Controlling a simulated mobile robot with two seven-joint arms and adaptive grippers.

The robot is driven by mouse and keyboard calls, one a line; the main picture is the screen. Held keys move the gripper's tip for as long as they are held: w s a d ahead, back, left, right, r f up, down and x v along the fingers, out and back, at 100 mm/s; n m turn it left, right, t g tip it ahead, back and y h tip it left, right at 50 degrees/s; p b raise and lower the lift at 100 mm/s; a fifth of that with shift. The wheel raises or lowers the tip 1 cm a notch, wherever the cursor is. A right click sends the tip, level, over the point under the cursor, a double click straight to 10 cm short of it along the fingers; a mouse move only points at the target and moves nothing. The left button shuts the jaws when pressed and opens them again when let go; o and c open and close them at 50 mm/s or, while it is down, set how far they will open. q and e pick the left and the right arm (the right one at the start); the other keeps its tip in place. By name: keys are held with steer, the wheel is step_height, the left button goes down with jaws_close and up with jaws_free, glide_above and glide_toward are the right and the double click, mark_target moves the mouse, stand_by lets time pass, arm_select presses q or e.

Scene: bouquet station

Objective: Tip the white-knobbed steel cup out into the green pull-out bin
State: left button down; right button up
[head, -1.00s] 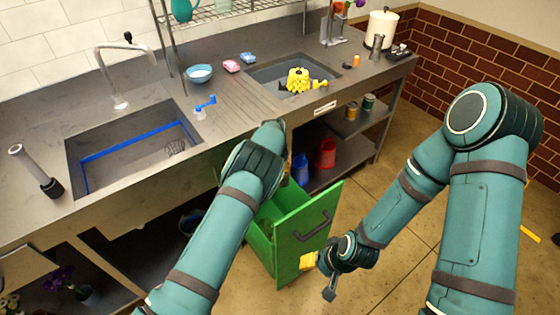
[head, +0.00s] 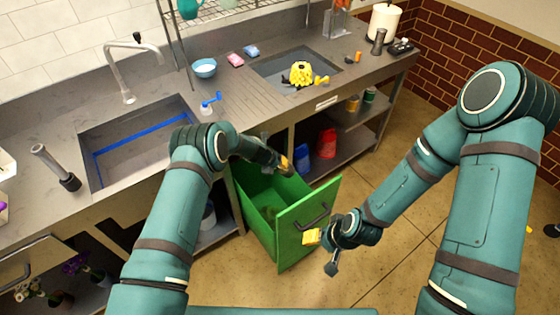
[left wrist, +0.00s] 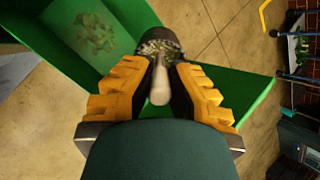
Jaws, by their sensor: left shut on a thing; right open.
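The green pull-out bin (head: 304,227) is drawn out from under the counter, with its open top facing up. Green clippings lie on its floor in the left wrist view (left wrist: 95,35). My left gripper (head: 285,164) is over the bin's far part. In the left wrist view its yellow fingers (left wrist: 160,88) are shut on the pale knob of the steel cup (left wrist: 158,46). The cup is dark and speckled there, above the bin's edge; its exact tilt is unclear. In the head view the cup cannot be made out. My right gripper (head: 322,252) is open and empty beside the bin's front.
A blue container (head: 302,158) and a red container (head: 327,143) stand on the lower shelf behind the bin. The counter above has a left sink (head: 140,140) and a right sink holding a yellow object (head: 300,73).

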arm_select(q)
steer(key=shift+s+a+f+h, duration=0.1)
steer(key=shift+a+f+h, duration=0.1)
steer(key=shift+h, duration=0.1)
steer(key=shift+a+r+t+h+b, duration=0.15)
steer(key=shift+t+h+b, duration=0.15)
steer(key=shift+t+b, duration=0.25)
steer(key=shift+s+f+h+b, duration=0.1)
steer(key=shift+f+h+b, duration=0.3)
steer(key=shift+b, duration=0.45)
steer(key=shift+t+b, duration=0.25)
steer(key=shift+b, duration=0.1)
steer(key=f+t+h+b, duration=0.1)
steer(key=t+h+b, duration=0.1)
steer(key=b, duration=0.3)
steer(key=f+t+h+b, duration=0.1)
steer(key=t+h+b, duration=0.2)
steer(key=h+b, duration=0.2)
steer(key=f+t+h+b, duration=0.1)
steer(key=t+h+b, duration=0.2)
steer(key=b, duration=0.2)
steer(key=shift+s+a+n+h, duration=0.25)
steer(key=shift+a+n+h, duration=0.05)
steer(key=shift+a, duration=0.05)
arm_select(e)
step_height(320, 180, down, 19)
steer(key=shift+s+a, duration=0.25)
steer(key=shift+s, duration=0.2)
